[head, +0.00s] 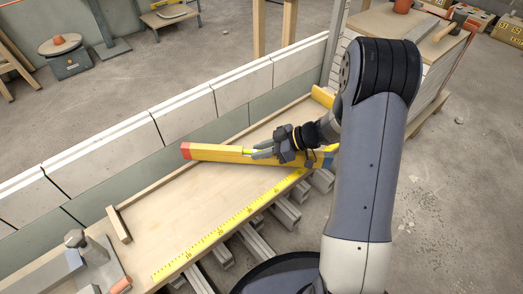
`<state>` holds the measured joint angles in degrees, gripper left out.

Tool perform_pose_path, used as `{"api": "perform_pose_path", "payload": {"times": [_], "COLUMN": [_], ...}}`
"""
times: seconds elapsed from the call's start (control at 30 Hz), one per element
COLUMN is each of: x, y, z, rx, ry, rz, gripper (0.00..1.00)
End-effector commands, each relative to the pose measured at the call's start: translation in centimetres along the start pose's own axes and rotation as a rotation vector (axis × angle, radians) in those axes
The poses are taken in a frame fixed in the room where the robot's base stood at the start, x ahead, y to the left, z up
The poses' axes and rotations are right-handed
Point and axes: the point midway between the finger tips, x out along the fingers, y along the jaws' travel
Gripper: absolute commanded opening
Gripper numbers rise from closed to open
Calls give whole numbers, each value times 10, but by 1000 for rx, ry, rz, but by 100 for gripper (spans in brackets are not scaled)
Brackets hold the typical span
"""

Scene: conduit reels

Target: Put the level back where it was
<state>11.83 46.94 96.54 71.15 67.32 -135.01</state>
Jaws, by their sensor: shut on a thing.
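The level is a long yellow bar (215,153) with a red end cap at its left and a greenish vial near my gripper. It lies roughly crosswise over the wooden bench top. I cannot tell whether it touches the top or hangs just above it. My gripper (268,151) is shut on the level near its middle. My gripper and arm hide part of the level's right half; some blue and yellow shows by the right end.
A yellow measuring tape strip (229,225) runs along the bench's front edge. A low block wall (185,118) stands behind. A wooden stick (118,224) and a metal tool (95,262) lie at the left. A yellow piece (322,97) is at the far end. The bench's middle-left is bare.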

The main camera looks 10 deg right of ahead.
Motion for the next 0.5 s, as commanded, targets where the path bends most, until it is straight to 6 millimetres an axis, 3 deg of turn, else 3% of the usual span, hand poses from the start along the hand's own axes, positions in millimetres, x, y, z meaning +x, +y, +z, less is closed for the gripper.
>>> {"api": "perform_pose_path", "payload": {"times": [0.33, 0.37, 0.5], "x": [3, 3, 2], "y": [1, 0, 0], "z": [5, 5, 4], "rx": [-2, -1, -1], "ry": [1, 0, 0], "rz": [0, 0, 0], "gripper": [0, 24, 35]}}
